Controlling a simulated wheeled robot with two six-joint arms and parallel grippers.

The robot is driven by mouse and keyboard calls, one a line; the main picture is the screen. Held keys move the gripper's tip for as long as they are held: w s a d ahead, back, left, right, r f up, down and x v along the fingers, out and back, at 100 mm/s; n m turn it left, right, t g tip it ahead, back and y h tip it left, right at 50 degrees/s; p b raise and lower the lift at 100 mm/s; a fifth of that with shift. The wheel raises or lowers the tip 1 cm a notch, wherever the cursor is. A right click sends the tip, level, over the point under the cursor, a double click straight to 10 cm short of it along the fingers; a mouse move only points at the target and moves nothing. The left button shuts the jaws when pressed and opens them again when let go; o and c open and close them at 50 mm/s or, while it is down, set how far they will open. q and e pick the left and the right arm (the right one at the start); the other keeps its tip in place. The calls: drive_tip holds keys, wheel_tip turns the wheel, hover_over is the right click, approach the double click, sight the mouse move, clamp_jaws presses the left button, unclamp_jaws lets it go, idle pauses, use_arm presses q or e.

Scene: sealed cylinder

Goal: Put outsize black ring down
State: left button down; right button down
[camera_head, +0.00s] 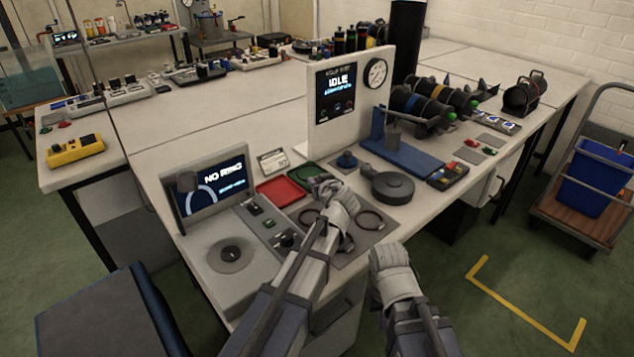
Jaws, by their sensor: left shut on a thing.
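My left gripper (332,190) is over the grey mat (380,236) near the front edge of the bench, close to the red and green trays. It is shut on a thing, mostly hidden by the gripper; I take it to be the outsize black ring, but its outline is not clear. One thin brownish ring (309,217) lies on the mat left of my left arm, and another (370,221) lies right of it. A dark curved edge (347,243) shows beside my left wrist. My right gripper (388,256) is in front of the bench edge; its fingers are not clear.
A tester with a round plate (231,255) and a screen (209,189) reading "NO RING" stands at left. A red tray (281,192), a round black lidded part (393,187) and an upright panel (336,97) reading "IDLE" are close by.

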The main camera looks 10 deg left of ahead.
use_arm(q)
drive_tip(key=shift+s+f, duration=0.2)
drive_tip(key=shift+f, duration=0.1)
